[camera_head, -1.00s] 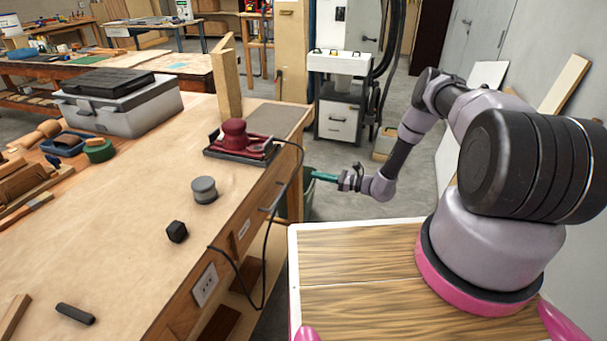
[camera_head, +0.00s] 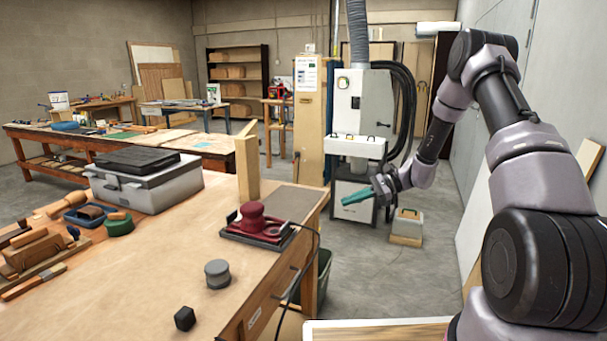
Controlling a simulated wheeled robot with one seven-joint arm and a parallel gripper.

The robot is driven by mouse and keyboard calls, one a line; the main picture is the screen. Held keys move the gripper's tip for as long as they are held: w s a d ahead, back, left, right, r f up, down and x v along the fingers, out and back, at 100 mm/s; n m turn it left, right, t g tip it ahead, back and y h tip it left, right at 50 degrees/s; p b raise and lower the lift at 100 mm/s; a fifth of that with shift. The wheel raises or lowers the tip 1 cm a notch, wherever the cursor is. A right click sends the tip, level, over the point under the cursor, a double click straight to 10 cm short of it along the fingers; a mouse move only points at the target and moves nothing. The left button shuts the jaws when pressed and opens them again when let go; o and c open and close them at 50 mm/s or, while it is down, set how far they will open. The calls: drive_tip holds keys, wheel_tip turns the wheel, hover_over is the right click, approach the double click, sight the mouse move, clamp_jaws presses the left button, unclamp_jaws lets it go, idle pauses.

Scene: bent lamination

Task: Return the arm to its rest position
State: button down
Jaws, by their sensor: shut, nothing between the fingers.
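My arm rises from the lower right, bends at the top right and comes down to my gripper (camera_head: 352,199). My gripper has teal fingers, is shut and empty, and points left. It is in the air beyond the right edge of the workbench (camera_head: 190,262), in front of the white dust-extractor cabinet as seen from here. It appears apart from everything around it.
The extractor cabinet (camera_head: 352,205) and a small box (camera_head: 406,226) stand on the floor.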

drive_tip(key=s+d+r+n+h, duration=0.1)
drive_tip(key=s+r+n+h, duration=0.1)
drive_tip(key=s+r, duration=0.35)
drive_tip(key=s+d+r+n+h, duration=0.1)
drive_tip(key=s+r+n+h, duration=0.1)
drive_tip(key=r, duration=0.6)
drive_tip(key=s+d+r+n+h, duration=0.1)
drive_tip(key=s+r+n+h, duration=0.1)
drive_tip(key=s+r, duration=0.35)
drive_tip(key=s+d+r+n+t+h, duration=0.1)
drive_tip(key=s+d+r+t+h, duration=0.1)
drive_tip(key=s+r, duration=0.4)
drive_tip(key=s+d+r+n+t+h, duration=0.1)
drive_tip(key=s+d+r+t+h, duration=0.2)
drive_tip(key=s+r, duration=0.4)
drive_tip(key=shift+s+d+r+n+t+h, duration=0.15)
drive_tip(key=shift+s+d+n+t+h, duration=0.2)
drive_tip(key=shift+s+d+t, duration=1.35)
drive_tip(key=shift+s+a+g, duration=0.4)
drive_tip(key=shift+s+a, duration=0.2)
drive_tip(key=shift+a, duration=0.25)
